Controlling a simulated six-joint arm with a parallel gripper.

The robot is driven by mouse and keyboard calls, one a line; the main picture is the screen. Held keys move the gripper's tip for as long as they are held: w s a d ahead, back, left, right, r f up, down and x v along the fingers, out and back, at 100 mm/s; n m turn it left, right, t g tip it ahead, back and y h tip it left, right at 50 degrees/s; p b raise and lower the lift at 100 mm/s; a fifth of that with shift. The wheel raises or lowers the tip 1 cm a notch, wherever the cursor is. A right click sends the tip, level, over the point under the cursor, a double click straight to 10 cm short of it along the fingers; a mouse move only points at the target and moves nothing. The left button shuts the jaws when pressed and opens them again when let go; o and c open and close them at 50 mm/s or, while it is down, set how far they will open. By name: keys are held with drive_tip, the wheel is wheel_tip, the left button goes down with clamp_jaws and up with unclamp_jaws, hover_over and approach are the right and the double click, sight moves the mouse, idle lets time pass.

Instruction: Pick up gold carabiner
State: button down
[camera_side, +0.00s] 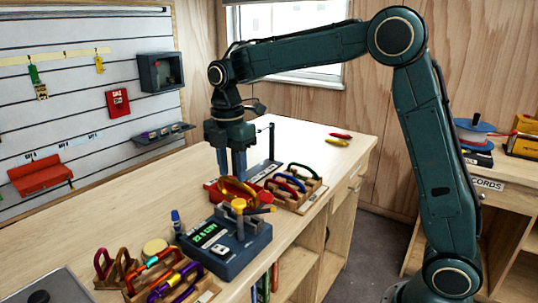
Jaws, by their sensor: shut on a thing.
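A gold carabiner (236,187) shows at the red tray (212,192) near the middle of the bench. My gripper (232,173) points straight down with its fingers at the gold carabiner and is shut on it. The fingers hide part of the carabiner. I cannot tell whether the carabiner is clear of the tray.
A wooden rack (312,187) with red, blue and green carabiners stands just right. A dark testing device (226,243) with a green display is in front. More carabiners sit in a wooden rack (205,290) at front left. Red and yellow items (337,142) lie at the far end.

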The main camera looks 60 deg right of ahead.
wheel_tip(320, 180, up, 14)
drive_tip(key=shift+f, duration=0.25)
idle(0.6)
drive_tip(key=c, duration=1.4)
unclamp_jaws()
drive_tip(key=c, duration=0.7)
drive_tip(key=shift+c, duration=0.2)
